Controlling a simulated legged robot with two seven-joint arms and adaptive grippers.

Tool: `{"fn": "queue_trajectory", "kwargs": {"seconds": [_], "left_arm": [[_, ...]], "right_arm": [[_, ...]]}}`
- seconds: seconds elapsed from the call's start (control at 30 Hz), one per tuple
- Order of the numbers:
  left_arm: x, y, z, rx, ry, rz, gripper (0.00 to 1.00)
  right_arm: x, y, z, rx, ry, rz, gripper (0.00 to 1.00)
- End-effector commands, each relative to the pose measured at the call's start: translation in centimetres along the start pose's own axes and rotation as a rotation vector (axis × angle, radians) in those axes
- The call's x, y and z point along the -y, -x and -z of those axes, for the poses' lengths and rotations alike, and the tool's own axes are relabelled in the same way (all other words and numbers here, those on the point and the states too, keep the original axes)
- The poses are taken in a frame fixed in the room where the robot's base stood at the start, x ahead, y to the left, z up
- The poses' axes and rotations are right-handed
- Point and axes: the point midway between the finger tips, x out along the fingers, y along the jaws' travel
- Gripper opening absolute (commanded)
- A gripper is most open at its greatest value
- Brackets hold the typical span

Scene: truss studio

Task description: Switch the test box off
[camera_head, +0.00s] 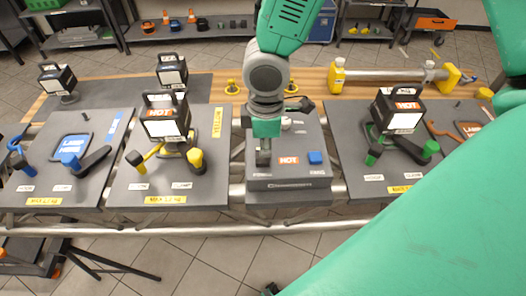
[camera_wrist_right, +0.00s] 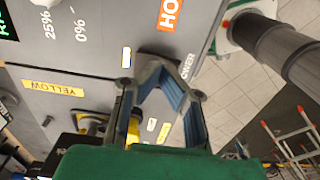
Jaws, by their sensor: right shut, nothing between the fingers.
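The test box (camera_head: 292,183) is a grey box in the middle of the bench, with a red HOT label (camera_head: 289,160) and a blue part (camera_head: 315,158) on top. My right gripper (camera_head: 264,158) comes down over the box's left part. In the right wrist view my right gripper (camera_wrist_right: 160,62) is shut and empty, its fingertips at the panel beside the partly covered POWER lettering (camera_wrist_right: 186,66). The fingertips hide what lies under them, so I cannot tell the power switch's position or whether they touch it. My left gripper is not in view.
Grey panels with black HOT-labelled boxes on yellow stands (camera_head: 166,124) and green stands (camera_head: 398,112) flank the test box. A yellow-ended pipe (camera_head: 385,75) lies behind. A metal truss rail (camera_head: 150,228) runs along the front edge. My green arm covers the lower right.

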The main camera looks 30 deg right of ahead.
Motion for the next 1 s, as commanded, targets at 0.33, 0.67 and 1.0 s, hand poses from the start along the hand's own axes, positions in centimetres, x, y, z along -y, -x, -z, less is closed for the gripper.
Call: {"fn": "queue_trajectory", "kwargs": {"seconds": [0.33, 0.67, 1.0], "left_arm": [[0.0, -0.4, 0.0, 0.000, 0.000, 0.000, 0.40], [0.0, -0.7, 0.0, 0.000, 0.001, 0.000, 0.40], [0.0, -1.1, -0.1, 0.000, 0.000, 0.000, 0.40]], "right_arm": [[0.3, -0.5, 0.5, 0.004, 0.002, -0.003, 0.00], [0.0, -1.1, 0.0, 0.000, 0.001, 0.000, 0.00], [0.1, -1.6, 0.1, 0.003, 0.001, -0.001, 0.00]]}}
